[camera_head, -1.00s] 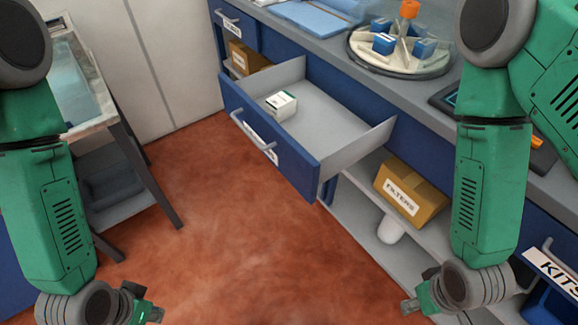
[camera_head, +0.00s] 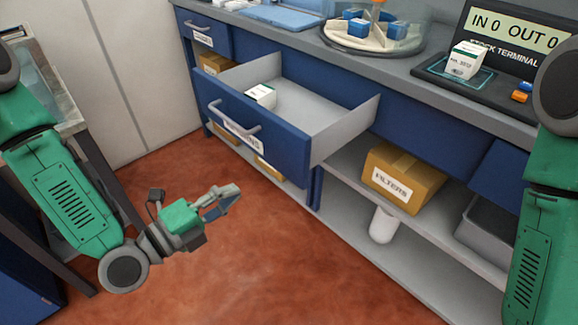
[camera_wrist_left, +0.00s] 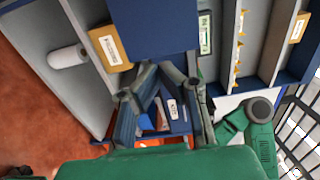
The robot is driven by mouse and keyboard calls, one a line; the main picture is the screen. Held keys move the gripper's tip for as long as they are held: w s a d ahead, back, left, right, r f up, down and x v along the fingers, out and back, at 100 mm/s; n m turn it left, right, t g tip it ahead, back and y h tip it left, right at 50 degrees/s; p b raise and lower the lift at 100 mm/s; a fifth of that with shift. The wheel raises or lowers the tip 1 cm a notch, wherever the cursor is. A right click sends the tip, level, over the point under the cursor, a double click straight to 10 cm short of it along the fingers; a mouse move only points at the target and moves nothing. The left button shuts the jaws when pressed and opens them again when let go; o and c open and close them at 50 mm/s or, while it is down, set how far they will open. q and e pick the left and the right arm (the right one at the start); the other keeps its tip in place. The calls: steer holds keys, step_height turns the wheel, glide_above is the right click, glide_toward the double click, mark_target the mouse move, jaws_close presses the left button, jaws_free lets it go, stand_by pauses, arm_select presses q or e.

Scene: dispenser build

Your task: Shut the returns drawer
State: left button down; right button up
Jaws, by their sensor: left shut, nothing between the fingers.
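The returns drawer (camera_head: 252,135) is pulled well out of the blue counter in the head view, its blue front and bar handle (camera_head: 233,118) facing the room. The end of its label shows behind the handle. A white and green box (camera_head: 261,96) lies inside it, near the front. My left gripper (camera_head: 229,197) is shut and empty over the floor, in front of and below the drawer front, apart from it in the picture. In the left wrist view its fingers (camera_wrist_left: 163,100) show below a blue panel (camera_wrist_left: 150,25). My right gripper is out of view; only that arm shows.
A table stands at left; red floor is clear between.

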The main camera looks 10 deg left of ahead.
mark_target(289, 157)
arm_select(q)
steer(key=b+x, duration=0.2)
steer(key=x, duration=1)
steer(key=shift+d+f, duration=0.1)
steer(key=shift+w+d, duration=0.3)
steer(key=shift+w, duration=0.15)
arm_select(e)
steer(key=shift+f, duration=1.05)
